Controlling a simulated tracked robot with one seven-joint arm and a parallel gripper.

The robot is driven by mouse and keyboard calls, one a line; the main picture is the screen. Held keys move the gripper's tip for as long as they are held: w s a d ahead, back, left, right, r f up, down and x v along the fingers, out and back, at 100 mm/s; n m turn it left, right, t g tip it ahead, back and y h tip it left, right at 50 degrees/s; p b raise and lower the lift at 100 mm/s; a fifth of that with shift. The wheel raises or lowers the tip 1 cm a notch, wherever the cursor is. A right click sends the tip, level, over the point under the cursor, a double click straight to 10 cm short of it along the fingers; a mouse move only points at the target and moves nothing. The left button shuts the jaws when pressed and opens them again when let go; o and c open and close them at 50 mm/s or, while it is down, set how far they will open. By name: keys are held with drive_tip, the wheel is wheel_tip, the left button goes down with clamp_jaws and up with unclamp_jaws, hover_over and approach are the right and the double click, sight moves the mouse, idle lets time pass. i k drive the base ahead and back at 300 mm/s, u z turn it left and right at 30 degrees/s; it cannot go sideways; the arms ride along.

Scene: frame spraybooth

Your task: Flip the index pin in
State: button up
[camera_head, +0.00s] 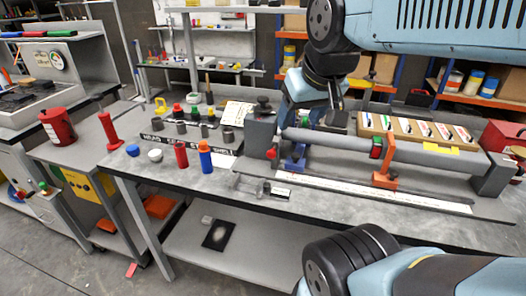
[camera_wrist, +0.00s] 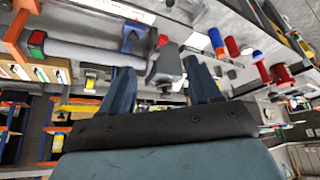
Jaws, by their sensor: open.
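A grey fixture holds a long grey tube (camera_head: 335,142) lying level along the bench. At its left end stands a grey end block (camera_head: 262,132) with a black knob (camera_head: 263,103) on top. In the wrist view the end block (camera_wrist: 168,64) shows between my fingers, with a dark knob (camera_wrist: 165,88) at its end. I cannot tell for certain which part is the index pin. My gripper (camera_head: 308,102) is above the tube, right of the end block, partly hidden by my arm. In the wrist view my gripper (camera_wrist: 157,66) is open, with nothing held between its fingers.
An orange clamp (camera_head: 385,172) and a blue support (camera_head: 295,158) stand at the tube. A red bottle (camera_head: 181,155) and a blue bottle (camera_head: 205,158) stand on the bench at left. A wooden rack (camera_head: 415,128) sits behind the tube. The bench front is mostly clear.

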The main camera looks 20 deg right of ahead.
sight(271, 153)
drive_tip(key=u, duration=0.5)
drive_tip(key=k, duration=1.5)
drive_tip(key=z, duration=0.9)
drive_tip(key=i, duration=1.05)
drive_tip(key=z, duration=0.05)
